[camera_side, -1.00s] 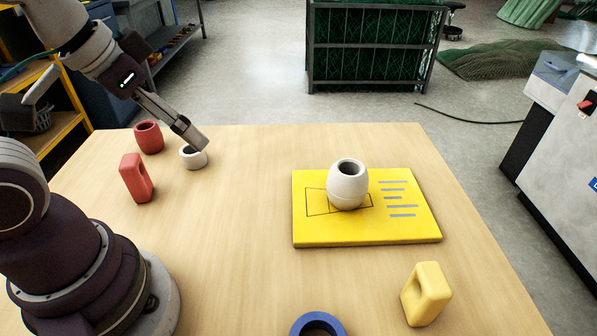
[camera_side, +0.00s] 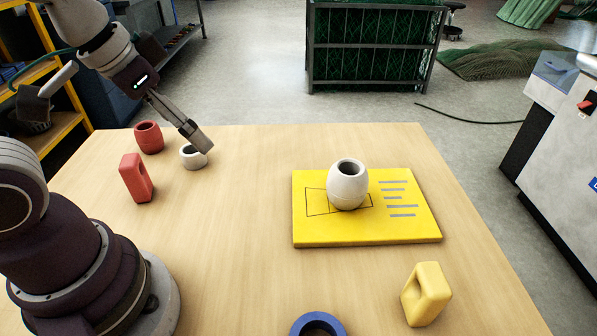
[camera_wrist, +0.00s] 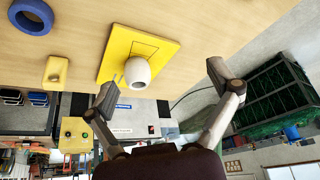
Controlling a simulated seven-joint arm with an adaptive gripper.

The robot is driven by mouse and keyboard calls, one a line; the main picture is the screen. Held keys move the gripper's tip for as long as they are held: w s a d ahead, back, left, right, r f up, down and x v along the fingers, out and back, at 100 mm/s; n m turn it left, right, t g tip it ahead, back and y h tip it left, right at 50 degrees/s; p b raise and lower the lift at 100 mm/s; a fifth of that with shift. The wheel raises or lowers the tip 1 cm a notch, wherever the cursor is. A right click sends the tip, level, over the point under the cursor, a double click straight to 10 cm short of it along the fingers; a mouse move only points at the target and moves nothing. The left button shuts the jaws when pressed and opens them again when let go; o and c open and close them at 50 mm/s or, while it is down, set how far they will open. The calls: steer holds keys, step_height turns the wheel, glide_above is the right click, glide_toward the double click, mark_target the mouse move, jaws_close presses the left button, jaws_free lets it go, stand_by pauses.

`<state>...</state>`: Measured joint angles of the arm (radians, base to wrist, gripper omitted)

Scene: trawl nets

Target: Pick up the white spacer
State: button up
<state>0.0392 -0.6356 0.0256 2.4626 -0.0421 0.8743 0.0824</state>
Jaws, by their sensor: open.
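A short white ring-like piece (camera_side: 193,157), which looks like the white spacer, stands on the table at the upper left in the side view, its dark hole facing up. My gripper (camera_side: 200,142) is just above and to the right of it, partly overlapping it in the picture; I cannot tell whether they touch. In the wrist view my gripper (camera_wrist: 161,86) has its two fingers wide apart with nothing between them held. The short white piece does not show in the wrist view. A taller white barrel-shaped piece (camera_side: 347,188) stands on the yellow board.
The yellow board (camera_side: 310,233) lies right of centre. A red barrel (camera_side: 149,136) and a red block with a hole (camera_side: 135,178) stand near the short white piece. A yellow block with a hole (camera_side: 426,294) and a blue ring (camera_side: 318,322) are nearer the front. The middle of the table is clear.

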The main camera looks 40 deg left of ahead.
steer(key=w+a+f+m+g+y, duration=0.25)
steer(key=w+f+m+g, duration=0.2)
steer(key=f, duration=0.25)
steer(key=m+y, duration=1)
steer(key=m, duration=0.3)
glide_toward(189, 150)
steer(key=d, duration=0.1)
steer(key=s+d, duration=0.1)
steer(key=d, duration=0.1)
steer(key=shift+s+r+t, duration=0.15)
steer(key=shift+t, duration=0.2)
steer(key=shift+a+m+y, duration=0.15)
steer(key=shift+m+y, duration=0.3)
steer(key=x, duration=1)
steer(key=shift+w+a, duration=0.15)
steer(key=shift+w, duration=0.15)
steer(key=c, duration=1.3)
